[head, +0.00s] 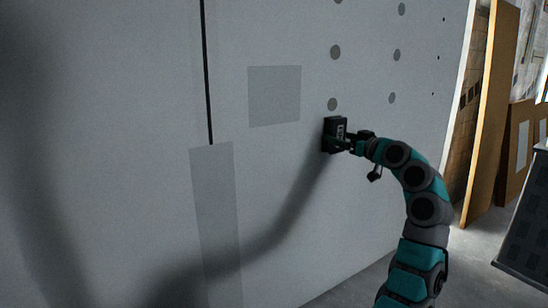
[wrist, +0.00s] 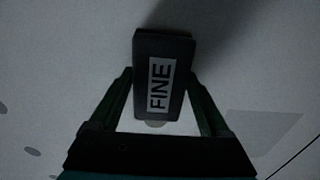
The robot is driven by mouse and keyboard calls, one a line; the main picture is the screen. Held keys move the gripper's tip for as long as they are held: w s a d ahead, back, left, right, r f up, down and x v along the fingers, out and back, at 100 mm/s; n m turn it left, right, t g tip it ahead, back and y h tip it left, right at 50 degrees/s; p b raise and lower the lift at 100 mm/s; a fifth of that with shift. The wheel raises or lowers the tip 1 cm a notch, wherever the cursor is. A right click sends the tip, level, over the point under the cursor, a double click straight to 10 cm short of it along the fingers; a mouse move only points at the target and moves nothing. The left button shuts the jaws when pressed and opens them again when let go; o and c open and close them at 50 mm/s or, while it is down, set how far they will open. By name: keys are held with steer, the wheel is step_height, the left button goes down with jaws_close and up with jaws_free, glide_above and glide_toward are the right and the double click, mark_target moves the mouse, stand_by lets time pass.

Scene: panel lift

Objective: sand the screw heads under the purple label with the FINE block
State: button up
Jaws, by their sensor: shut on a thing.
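My gripper (head: 347,142) is shut on a dark block (head: 333,132) and holds it at the wall panel. In the wrist view the block (wrist: 163,85) carries a white label reading FINE, and the fingers of my gripper (wrist: 160,78) grip its two sides. The block is against or very close to the panel; I cannot tell which. Grey round spots (head: 332,104), which look like covered screw heads, run up the panel in a column just above the block. A second column of grey spots (head: 397,55) is to its right. No purple label shows in either view.
A grey square patch (head: 274,95) lies left of the block. A black vertical seam (head: 207,75) ends above a long grey strip (head: 215,215). Small dark dots (head: 438,57) are near the panel's right edge. Wooden boards (head: 492,110) lean at the right, beside a dark panelled object (head: 525,240).

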mark_target(341, 119)
steer(key=shift+r, duration=1.4)
steer(key=shift+s+d+r, duration=0.1)
steer(key=shift+d+r, duration=0.1)
steer(key=shift+r, duration=1.25)
steer(key=shift+a, duration=0.1)
steer(key=shift+a, duration=0.1)
step_height(341, 119, up, 11)
steer(key=shift+r, duration=0.2)
steer(key=shift+r+p, duration=0.3)
steer(key=shift+r, duration=1)
steer(key=shift+r, duration=0.1)
